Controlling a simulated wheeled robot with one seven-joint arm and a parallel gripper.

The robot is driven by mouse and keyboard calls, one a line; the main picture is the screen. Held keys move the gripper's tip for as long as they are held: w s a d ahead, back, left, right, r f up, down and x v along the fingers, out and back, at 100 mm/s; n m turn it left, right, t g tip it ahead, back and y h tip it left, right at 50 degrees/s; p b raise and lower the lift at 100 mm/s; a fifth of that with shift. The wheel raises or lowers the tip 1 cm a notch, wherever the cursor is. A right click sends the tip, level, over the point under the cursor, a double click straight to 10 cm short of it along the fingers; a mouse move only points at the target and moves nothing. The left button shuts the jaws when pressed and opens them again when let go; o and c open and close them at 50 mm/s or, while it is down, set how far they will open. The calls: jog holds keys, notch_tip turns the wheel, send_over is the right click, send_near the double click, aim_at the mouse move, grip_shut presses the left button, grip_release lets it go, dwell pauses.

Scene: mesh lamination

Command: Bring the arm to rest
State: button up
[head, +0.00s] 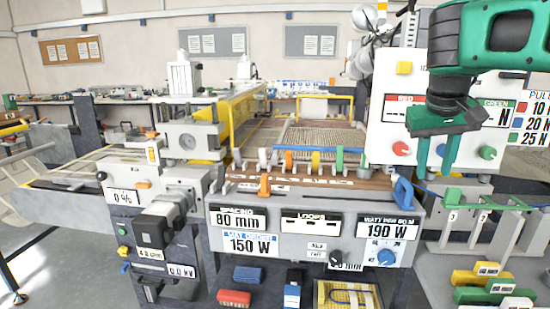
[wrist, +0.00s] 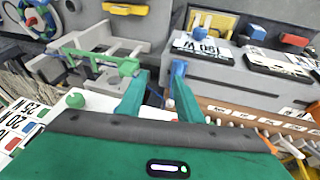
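My gripper (head: 435,167) is green with a dark wrist. It hangs fingers down at the upper right of the head view, in front of the white control board (head: 389,115). Its two fingers stand apart with nothing visible between them. In the wrist view my gripper (wrist: 160,82) also shows a clear gap between the fingers. The blue handle (head: 403,194) on the machine's right end is below and left of the fingers. Any contact between fingers and board cannot be told.
The grey machine front (head: 300,235) carries labels and a blue knob (head: 386,257). A grey rack with a green bar (head: 480,203) stands at the right, above yellow and green blocks (head: 485,275). A red block (head: 234,297) and a yellow tray (head: 320,300) are low in front.

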jog(key=s+d+f+m+g+y, duration=0.15)
jog(key=s+d+f, duration=0.35)
jog(key=s+f, duration=0.7)
jog(key=s+a+f+m+g+y, duration=0.1)
jog(key=s+a+f+m, duration=0.1)
jog(key=s+f, duration=0.7)
jog(key=s, duration=0.4)
jog(key=shift+a+f+g+y, duration=0.15)
jog(key=shift+a+g+y, duration=0.15)
jog(key=shift+g+y, duration=0.05)
jog(key=shift+s+m, duration=0.1)
jog(key=shift+m, duration=0.15)
jog(key=shift+w+f, duration=0.2)
jog(key=shift+w, duration=0.45)
